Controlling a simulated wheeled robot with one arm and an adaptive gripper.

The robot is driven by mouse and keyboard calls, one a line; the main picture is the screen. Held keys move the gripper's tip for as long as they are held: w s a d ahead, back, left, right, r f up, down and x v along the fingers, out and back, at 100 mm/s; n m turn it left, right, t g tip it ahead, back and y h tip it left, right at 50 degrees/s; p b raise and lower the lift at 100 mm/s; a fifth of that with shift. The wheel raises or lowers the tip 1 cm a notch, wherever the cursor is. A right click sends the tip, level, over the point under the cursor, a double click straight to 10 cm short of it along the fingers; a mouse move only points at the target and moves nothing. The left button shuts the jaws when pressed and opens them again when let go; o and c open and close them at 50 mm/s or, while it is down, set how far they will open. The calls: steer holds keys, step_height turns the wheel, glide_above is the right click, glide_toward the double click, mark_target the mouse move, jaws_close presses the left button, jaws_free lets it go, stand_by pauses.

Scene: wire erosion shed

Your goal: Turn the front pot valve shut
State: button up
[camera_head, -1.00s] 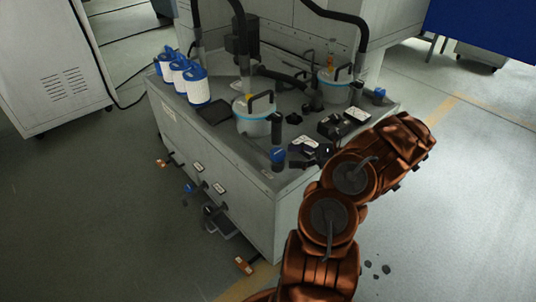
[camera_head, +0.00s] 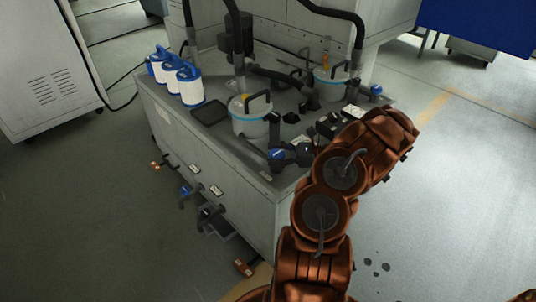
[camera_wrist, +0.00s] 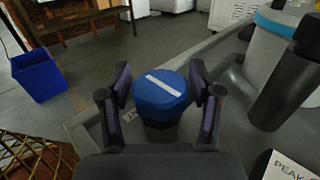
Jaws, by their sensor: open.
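The front pot valve has a blue round knob (camera_head: 276,154) on the near corner of the grey cabinet top, beside the front pot (camera_head: 250,127). In the wrist view the knob (camera_wrist: 161,95) shows a white bar slanting from upper left to lower right. My gripper (camera_wrist: 160,88) is open, with one dark finger on each side of the knob. A gap to the fingers seems to show; I cannot tell whether either touches. In the head view my gripper (camera_head: 291,153) is small and dark at the knob, partly hidden by my arm.
A dark upright cylinder (camera_wrist: 283,92) stands right of the knob in the wrist view, before the pale pot (camera_wrist: 266,48). A second pot (camera_head: 331,84) and blue knob (camera_head: 376,89) are farther back. White-and-blue canisters (camera_head: 190,88) stand left. A blue bin (camera_wrist: 41,75) is on the floor.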

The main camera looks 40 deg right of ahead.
steer(key=shift+x, duration=0.95)
steer(key=c, duration=1)
